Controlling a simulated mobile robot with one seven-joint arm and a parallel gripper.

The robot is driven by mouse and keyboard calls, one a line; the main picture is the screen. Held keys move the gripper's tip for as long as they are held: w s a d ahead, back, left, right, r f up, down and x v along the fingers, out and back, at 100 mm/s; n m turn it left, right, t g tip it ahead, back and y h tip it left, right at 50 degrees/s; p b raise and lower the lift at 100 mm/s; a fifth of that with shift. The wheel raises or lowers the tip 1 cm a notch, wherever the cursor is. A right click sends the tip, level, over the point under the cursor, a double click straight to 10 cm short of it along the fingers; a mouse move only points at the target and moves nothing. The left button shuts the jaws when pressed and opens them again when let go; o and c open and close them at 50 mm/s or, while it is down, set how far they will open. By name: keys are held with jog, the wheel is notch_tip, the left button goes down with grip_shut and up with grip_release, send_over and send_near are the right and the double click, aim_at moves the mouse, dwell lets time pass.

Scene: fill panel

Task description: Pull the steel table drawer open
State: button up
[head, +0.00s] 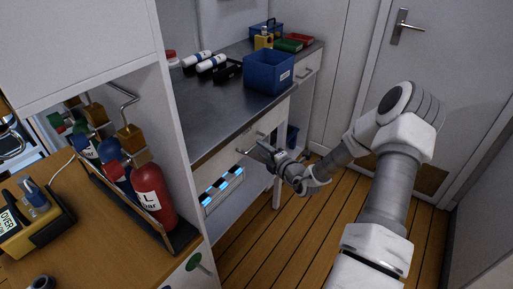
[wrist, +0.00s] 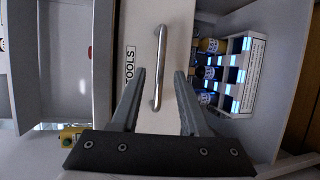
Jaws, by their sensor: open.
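The steel table (head: 205,112) has a dark metal top with a pale drawer front (head: 222,154) under its edge. In the wrist view the drawer front (wrist: 145,30) carries a TOOLS label and a silver bar handle (wrist: 162,50). My gripper (wrist: 159,73) is open, with one finger on each side of the lower part of the handle in that picture. I see gaps between the fingers and the bar; how deep they reach is unclear. In the head view my gripper (head: 257,149) is at the drawer front and partly hides the handle.
A lit rack (head: 222,188) is on the shelf below. A red cylinder (head: 153,195) stands on the wooden counter at left. The wooden floor (head: 300,235) before the table is clear.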

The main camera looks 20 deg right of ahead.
aim_at(256, 144)
jog(key=shift+b+x, duration=0.35)
jog(key=shift+x, duration=1.8)
jog(key=shift+c, duration=0.3)
grip_shut()
